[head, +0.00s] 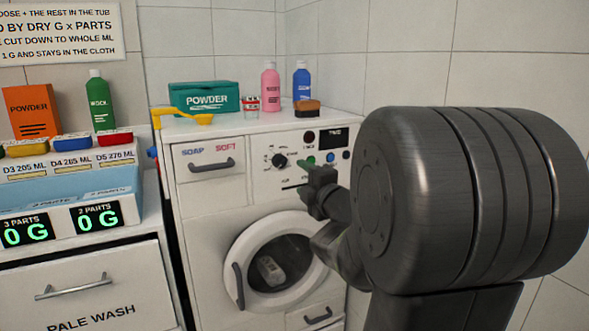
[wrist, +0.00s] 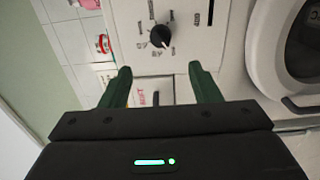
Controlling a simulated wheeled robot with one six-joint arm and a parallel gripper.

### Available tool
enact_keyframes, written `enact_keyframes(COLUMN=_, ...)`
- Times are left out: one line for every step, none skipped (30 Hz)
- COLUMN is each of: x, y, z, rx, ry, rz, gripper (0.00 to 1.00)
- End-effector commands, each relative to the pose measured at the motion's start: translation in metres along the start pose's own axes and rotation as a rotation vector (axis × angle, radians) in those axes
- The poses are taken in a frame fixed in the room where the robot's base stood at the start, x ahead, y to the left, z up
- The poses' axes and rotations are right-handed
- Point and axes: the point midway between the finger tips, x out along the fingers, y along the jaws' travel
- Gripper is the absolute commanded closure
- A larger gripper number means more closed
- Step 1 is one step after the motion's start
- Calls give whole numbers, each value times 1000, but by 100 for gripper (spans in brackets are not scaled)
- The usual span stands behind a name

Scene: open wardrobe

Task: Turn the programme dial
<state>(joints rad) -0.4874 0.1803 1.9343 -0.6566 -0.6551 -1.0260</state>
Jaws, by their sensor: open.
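The programme dial (head: 279,160) is a round black knob with a pale pointer on the white front panel of the washing machine (head: 206,230). It also shows in the wrist view (wrist: 160,36), ahead of my fingertips, with small marks around it. My gripper (wrist: 160,82) is open, with its two green fingers apart and nothing between them. The dial lies beyond the fingertips and roughly midway between them; they do not appear to touch it. In the head view my gripper (head: 303,172) is in front of the panel, right of the dial, partly hidden by my arm.
The soap drawer (head: 210,165) is left of the dial, and the round door (head: 238,262) is shut below. A display and buttons are to the right. A green powder box (head: 204,98), pink bottle (head: 270,85) and blue bottle (head: 302,82) stand on top.

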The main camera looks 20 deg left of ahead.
Motion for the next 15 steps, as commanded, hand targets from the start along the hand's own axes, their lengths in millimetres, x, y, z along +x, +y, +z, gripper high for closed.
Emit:
enact_keyframes(x=8, y=-1, z=0, rx=2, ry=0, rz=-2, gripper=43)
enact_keyframes(x=13, y=-1, z=0, rx=3, ry=0, rz=-1, gripper=43)
enact_keyframes(x=21, y=-2, z=0, rx=3, ry=1, rz=-1, gripper=43)
enact_keyframes(x=28, y=-2, z=0, rx=2, ry=1, rz=-2, gripper=43)
enact_keyframes(x=34, y=-2, z=0, rx=2, ry=0, rz=-2, gripper=43)
enact_keyframes(x=43, y=-2, z=0, rx=3, ry=0, rz=-3, gripper=43)
enact_keyframes(x=50, y=-2, z=0, rx=3, ry=0, rz=-2, gripper=43)
enact_keyframes(x=56, y=-2, z=0, rx=3, ry=0, rz=-2, gripper=43)
enact_keyframes(x=65, y=-2, z=0, rx=4, ry=-1, rz=-3, gripper=43)
enact_keyframes(x=71, y=-2, z=0, rx=4, ry=-1, rz=-2, gripper=43)
enact_keyframes(x=77, y=-2, z=0, rx=5, ry=-1, rz=-3, gripper=43)
enact_keyframes(x=85, y=-2, z=1, rx=5, ry=-2, rz=-2, gripper=43)
enact_keyframes(x=90, y=-2, z=1, rx=5, ry=-2, rz=-3, gripper=43)
enact_keyframes(x=96, y=-2, z=1, rx=5, ry=-2, rz=-3, gripper=43)
enact_keyframes(x=102, y=-2, z=0, rx=5, ry=-2, rz=-2, gripper=43)
